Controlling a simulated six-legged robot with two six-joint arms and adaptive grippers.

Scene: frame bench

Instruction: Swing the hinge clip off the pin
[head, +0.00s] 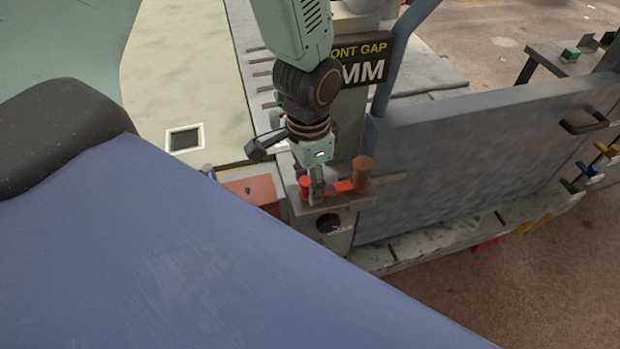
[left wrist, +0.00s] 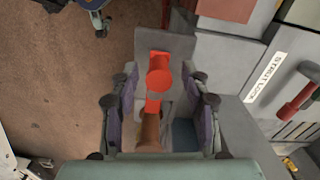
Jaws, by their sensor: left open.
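The red hinge clip (head: 343,186) lies on a small grey block at the end of the bench frame, with a red round knob (head: 304,187) at its left end. It also shows in the left wrist view as a red knob and bar (left wrist: 158,76). A brown upright post (head: 362,172) stands at the clip's right end; it also shows in the left wrist view (left wrist: 149,130). I cannot tell whether clip and post touch. My left gripper (head: 317,190) points down over the clip, open. Its fingers (left wrist: 160,100) stand on either side of the clip. My right gripper is not in view.
A grey upright panel (head: 470,150) with a blue-grey rail runs to the right of the clip. A black sign (head: 362,62) stands behind the arm. A flat red block (head: 252,190) lies to the left. Another red handle (left wrist: 298,98) shows at right in the wrist view.

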